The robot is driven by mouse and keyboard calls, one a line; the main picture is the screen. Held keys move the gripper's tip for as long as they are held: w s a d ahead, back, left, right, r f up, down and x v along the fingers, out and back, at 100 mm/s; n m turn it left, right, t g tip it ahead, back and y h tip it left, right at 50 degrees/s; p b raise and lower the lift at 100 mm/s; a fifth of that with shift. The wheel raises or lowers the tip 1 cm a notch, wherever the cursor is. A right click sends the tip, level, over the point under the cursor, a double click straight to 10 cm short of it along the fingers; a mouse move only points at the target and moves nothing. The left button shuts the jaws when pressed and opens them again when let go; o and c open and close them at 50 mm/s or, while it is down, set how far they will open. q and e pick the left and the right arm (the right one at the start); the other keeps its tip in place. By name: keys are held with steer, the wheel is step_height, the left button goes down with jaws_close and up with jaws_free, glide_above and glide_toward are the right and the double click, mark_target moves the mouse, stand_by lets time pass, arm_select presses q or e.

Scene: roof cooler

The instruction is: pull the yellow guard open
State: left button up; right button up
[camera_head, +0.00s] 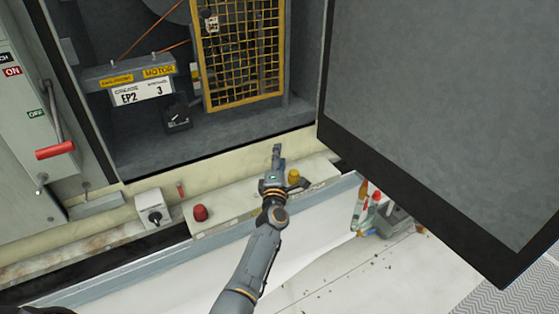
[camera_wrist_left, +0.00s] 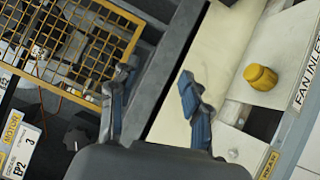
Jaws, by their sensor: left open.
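The yellow guard (camera_head: 204,62) is a framed mesh panel inside the open grey cabinet, upper middle of the head view. It covers part of the machinery behind it. It also shows at upper left in the left wrist view (camera_wrist_left: 137,37). My left gripper (camera_head: 278,157) is below the guard, in front of the cabinet's lower ledge, and holds nothing. In the left wrist view my left gripper (camera_wrist_left: 156,80) has its two fingers spread apart, with the left finger near the guard's lower corner in the picture. I cannot tell whether they touch. My right gripper is not in view.
A large dark door panel (camera_head: 440,110) hangs open at right. A red lever (camera_head: 55,150) is at left. A red knob (camera_head: 200,213) and a yellow knob (camera_head: 293,176) sit on the front ledge. A black dial (camera_head: 177,120) and EP2 label (camera_head: 140,93) are left of the guard.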

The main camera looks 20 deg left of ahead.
arm_select(q)
steer(key=shift+d+f, duration=0.1)
steer(key=shift+f, duration=0.15)
steer(key=shift+f, duration=0.1)
